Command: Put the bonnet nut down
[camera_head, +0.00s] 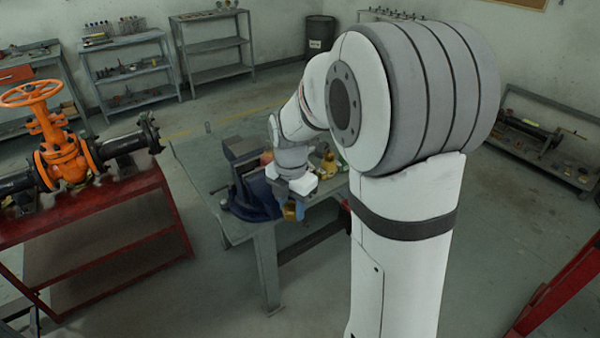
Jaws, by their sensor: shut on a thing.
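My arm reaches down over the grey workbench (205,190), and my gripper (293,209) points downward near the bench's front edge, right of the blue vise (248,195). It is shut on a small brass-coloured thing, taken as the bonnet nut (289,214), of which only a little shows. The picture is too small to tell the nut's shape or whether it touches the bench. Several brass-coloured parts (328,164) stand on the bench behind and right of my gripper, partly hidden by my arm.
An orange gate valve (62,150) with a handwheel stands on a red stand (100,215) at the left. Shelves (125,65) line the back wall. A dark bin (320,35) stands behind. The bench's left part looks clear.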

